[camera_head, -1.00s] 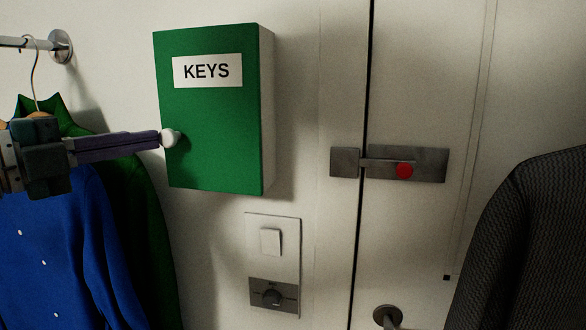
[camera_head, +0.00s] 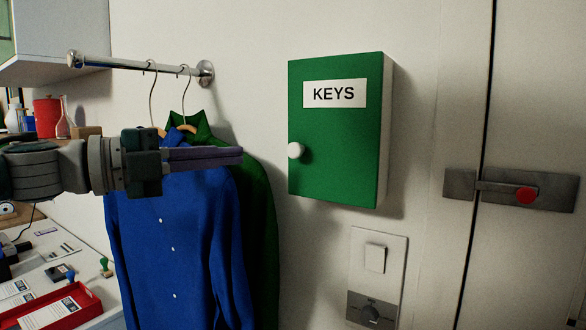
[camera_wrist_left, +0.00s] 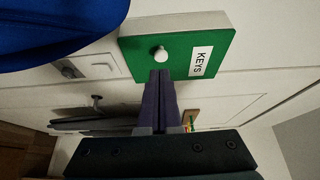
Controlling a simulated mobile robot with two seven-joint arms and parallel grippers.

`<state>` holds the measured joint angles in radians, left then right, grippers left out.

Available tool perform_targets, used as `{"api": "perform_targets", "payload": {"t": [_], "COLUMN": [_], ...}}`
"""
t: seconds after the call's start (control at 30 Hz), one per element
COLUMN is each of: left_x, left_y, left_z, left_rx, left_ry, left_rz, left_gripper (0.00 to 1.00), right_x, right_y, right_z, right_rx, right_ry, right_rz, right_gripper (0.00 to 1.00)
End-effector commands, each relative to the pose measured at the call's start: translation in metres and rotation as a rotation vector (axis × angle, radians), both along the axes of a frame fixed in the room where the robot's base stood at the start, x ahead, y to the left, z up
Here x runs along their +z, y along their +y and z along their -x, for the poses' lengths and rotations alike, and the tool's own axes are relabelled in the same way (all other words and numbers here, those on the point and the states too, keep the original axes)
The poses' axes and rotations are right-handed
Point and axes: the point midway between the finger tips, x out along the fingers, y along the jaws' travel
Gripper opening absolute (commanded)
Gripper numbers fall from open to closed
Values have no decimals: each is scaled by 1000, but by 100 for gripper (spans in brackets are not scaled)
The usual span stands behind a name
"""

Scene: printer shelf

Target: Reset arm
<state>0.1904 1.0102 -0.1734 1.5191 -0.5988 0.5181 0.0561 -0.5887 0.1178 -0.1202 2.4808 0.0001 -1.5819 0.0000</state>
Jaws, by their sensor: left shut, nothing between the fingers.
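My left gripper (camera_head: 240,155) comes in from the left in the head view, with its purple fingers shut and nothing between them. It is in front of the hanging clothes, to the left of the green key cabinet (camera_head: 335,150) and apart from its white knob (camera_head: 296,150). The cabinet door is shut and carries a KEYS label. In the left wrist view the shut fingers (camera_wrist_left: 160,74) point toward the cabinet (camera_wrist_left: 190,40), with the knob (camera_wrist_left: 160,53) just beyond the tips. My right gripper is not in view.
A blue shirt (camera_head: 170,250) and a green garment (camera_head: 262,220) hang from a metal rail (camera_head: 135,65). A desk with a red tray (camera_head: 55,305) is at the lower left. A switch panel (camera_head: 378,245) sits below the cabinet.

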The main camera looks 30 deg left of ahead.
Motion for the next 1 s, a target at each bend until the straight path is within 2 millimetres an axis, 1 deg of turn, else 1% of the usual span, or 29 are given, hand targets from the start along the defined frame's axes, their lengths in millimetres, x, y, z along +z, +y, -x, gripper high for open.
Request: {"api": "perform_targets", "payload": {"t": [0.03, 0.13, 0.2, 0.3, 0.43, 0.57, 0.67, 0.77, 0.87, 0.97, 1.0], "left_x": [-10, -7, -6, -4, -1, 0, -5, -23, -56, -102, -121], "left_y": [10, 26, 34, 43, 50, 52, 50, 45, 40, 33, 29], "left_z": [8, 19, 26, 32, 37, 39, 37, 32, 30, 41, 49], "left_rx": [1, 1, -2, 0, -2, -2, 23, 114, 279, 487, 570], "left_ry": [5, 5, 4, 4, 1, 0, 6, 31, 100, 227, 293], "left_rz": [-5, -3, -3, 0, 1, 2, 31, 131, 293, 474, 541], "left_gripper": [0, 0, 0, 0, 0, 0, 0, 0, 0, 0, 0], "right_x": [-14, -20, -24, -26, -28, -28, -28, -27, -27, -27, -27], "right_y": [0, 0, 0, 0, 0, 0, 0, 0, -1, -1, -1], "right_z": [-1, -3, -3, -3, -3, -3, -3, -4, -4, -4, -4], "right_rx": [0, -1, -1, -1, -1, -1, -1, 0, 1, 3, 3], "right_ry": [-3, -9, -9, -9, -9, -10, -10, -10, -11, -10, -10], "right_rz": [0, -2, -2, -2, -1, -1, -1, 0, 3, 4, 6], "right_gripper": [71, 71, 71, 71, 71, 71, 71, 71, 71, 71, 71]}}
